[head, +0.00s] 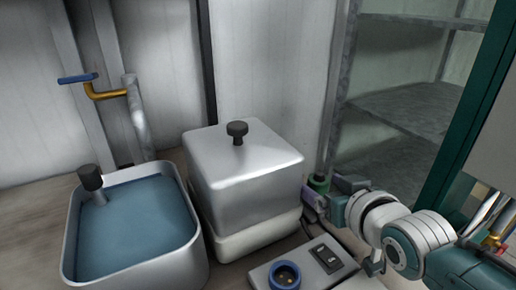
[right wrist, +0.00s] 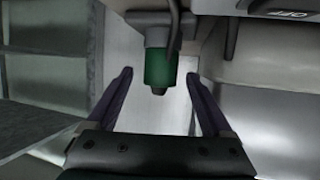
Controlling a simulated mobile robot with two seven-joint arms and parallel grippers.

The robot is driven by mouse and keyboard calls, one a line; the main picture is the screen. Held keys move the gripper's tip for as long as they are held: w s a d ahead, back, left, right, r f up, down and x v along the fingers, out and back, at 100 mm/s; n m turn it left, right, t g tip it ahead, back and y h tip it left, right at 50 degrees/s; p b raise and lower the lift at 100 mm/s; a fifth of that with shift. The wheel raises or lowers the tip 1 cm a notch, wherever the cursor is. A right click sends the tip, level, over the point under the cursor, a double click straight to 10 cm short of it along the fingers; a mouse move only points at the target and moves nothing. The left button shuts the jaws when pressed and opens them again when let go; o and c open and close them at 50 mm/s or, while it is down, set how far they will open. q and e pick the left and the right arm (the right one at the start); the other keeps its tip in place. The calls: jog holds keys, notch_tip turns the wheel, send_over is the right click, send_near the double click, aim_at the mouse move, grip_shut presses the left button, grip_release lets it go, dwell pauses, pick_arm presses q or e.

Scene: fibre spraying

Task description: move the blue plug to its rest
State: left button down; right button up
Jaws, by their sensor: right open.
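No plainly blue plug shows. A round socket with a blue ring (head: 286,275) sits on the grey panel at the bottom of the head view; I cannot tell whether a plug is in it. A green cylindrical plug-like piece (head: 318,183) stands by the right side of the metal box. It also shows in the right wrist view (right wrist: 160,68), with a dark tip and a dark bracket or cable above. My right gripper (head: 313,203) is beside it. In the right wrist view its purple fingers (right wrist: 160,76) are open, one on either side of the green piece's lower end. My left gripper is out of view.
A metal box with a black knob (head: 245,165) stands in the middle. A tank of blue liquid (head: 135,225) is at left, below a blue-handled tap (head: 78,78). A switch (head: 325,257) is beside the blue ring. Shelves (head: 410,105) stand behind my right arm.

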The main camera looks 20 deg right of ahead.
jog(key=p+v, duration=0.2)
jog(key=v, duration=0.6)
jog(key=shift+s, duration=0.3)
jog(key=shift+r, duration=0.15)
jog(key=shift+a, duration=0.1)
jog(key=s+a+r+n+g+y+p, duration=0.1)
jog(key=s+a+r+n+g+p, duration=0.25)
jog(key=s, duration=0.55)
jog(key=s+a+r+n+g+y, duration=0.1)
jog(key=s+a+r+g+y, duration=0.1)
jog(key=s+a+g, duration=0.5)
jog(key=w+r+p+v, duration=0.1)
jog(key=w+p+v, duration=0.2)
jog(key=p+v, duration=1.5)
jog(key=w+p+v, duration=0.4)
jog(key=p+v, duration=1.5)
jog(key=shift+d+r+t+p, duration=0.2)
jog(key=shift+r+t+p, duration=0.25)
jog(key=shift+r, duration=0.15)
